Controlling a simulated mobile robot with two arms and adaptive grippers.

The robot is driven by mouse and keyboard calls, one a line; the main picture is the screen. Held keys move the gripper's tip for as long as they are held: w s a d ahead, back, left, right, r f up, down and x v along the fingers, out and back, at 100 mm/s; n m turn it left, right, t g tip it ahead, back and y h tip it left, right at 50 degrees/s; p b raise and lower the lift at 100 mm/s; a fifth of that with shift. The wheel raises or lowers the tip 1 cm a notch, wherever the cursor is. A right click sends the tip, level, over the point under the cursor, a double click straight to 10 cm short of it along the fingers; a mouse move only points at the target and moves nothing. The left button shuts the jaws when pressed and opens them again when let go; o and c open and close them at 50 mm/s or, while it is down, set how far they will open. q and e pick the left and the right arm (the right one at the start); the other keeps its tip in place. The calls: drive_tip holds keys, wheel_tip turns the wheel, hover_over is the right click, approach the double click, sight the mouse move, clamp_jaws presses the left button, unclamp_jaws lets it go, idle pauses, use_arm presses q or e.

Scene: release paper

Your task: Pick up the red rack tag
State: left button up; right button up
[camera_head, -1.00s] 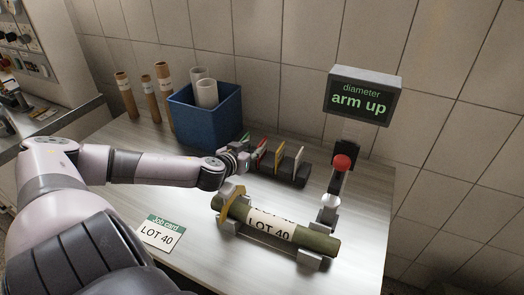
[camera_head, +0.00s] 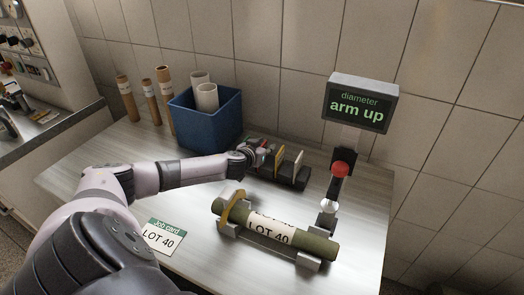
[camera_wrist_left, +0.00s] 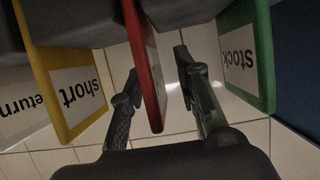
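The red rack tag (camera_wrist_left: 146,62) hangs in the middle of the left wrist view, edge nearly toward the camera. My left gripper (camera_wrist_left: 158,82) is open, with one finger on each side of the red tag. A clear gap shows between the tag and the right-hand finger; the left-hand finger is closer, and I cannot tell if it touches. In the head view my left gripper (camera_head: 259,153) is at the left end of the dark rack (camera_head: 300,183) and hides most of the red tag. My right gripper is not in view.
A green "Stock" tag (camera_wrist_left: 246,55) is right of the fingers; a yellow "short" tag (camera_wrist_left: 70,85) and a white tag (camera_wrist_left: 18,115) are left. A blue bin (camera_head: 205,122) stands behind. A labelled green tube (camera_head: 315,246) lies in front.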

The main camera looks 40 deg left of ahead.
use_arm(q)
drive_tip(key=shift+w+a+f, duration=0.15)
drive_tip(key=shift+w+f, duration=0.15)
drive_tip(key=shift+w, duration=0.3)
clamp_jaws()
